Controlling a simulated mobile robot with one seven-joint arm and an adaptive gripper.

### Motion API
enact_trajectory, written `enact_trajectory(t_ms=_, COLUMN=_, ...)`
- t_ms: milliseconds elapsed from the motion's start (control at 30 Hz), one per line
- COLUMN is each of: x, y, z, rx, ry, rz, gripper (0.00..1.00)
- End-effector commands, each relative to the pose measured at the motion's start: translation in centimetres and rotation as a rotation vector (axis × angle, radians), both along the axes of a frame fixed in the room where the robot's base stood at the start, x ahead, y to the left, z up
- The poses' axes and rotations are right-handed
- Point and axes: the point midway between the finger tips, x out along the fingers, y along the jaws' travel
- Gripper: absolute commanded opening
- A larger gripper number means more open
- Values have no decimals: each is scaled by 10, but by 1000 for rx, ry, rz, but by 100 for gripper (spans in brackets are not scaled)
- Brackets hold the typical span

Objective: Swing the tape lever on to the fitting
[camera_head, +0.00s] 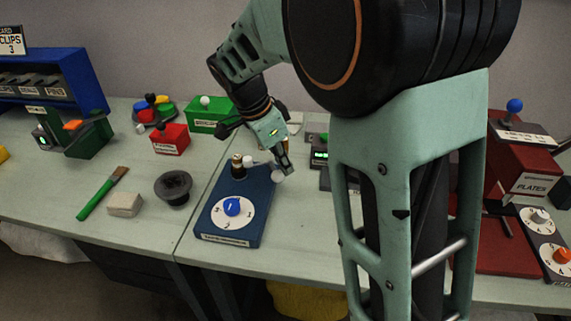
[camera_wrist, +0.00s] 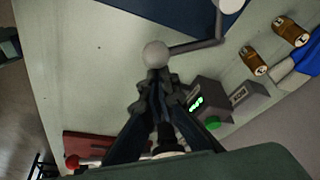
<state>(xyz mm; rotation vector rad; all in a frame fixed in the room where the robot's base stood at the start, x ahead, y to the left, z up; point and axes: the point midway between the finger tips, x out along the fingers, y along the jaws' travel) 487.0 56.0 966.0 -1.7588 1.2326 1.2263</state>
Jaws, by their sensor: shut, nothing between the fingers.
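A blue base (camera_head: 255,222) on the table carries a white dial face with a blue knob (camera_head: 232,206). A dark and brass fitting (camera_head: 238,170) stands at its back left corner. The tape lever is a thin grey arm (camera_wrist: 195,46) with a pale ball (camera_head: 277,176) at its outer end, sticking out past the base's right edge. The ball also shows in the wrist view (camera_wrist: 155,53), just ahead of my fingertips. My gripper (camera_head: 287,170) is shut and empty beside the ball. I cannot tell whether it touches the ball.
A grey box with a green display (camera_wrist: 205,97) and brass-coloured containers (camera_wrist: 253,60) stand right of the lever in the wrist view. A black round cup (camera_head: 173,188), a pale block (camera_head: 125,204) and a green brush (camera_head: 103,193) lie left. Table in front of my gripper is bare.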

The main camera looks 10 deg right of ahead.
Motion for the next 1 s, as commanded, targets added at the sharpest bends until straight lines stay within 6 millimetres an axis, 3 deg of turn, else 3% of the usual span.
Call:
enact_trajectory(t_ms=167, x=5, y=-9, z=2, rx=3, ry=-1, rz=-2, gripper=0)
enact_trajectory(t_ms=333, x=17, y=-40, z=9, rx=1, ry=-1, rz=-3, gripper=0)
enact_trajectory(t_ms=500, x=14, y=-22, z=50, rx=2, ry=-4, rz=6, gripper=0)
enact_trajectory(t_ms=700, x=10, y=-10, z=84, rx=1, ry=-2, rz=4, gripper=0)
enact_trajectory(t_ms=1000, x=7, y=-4, z=102, rx=1, ry=0, rz=3, gripper=0)
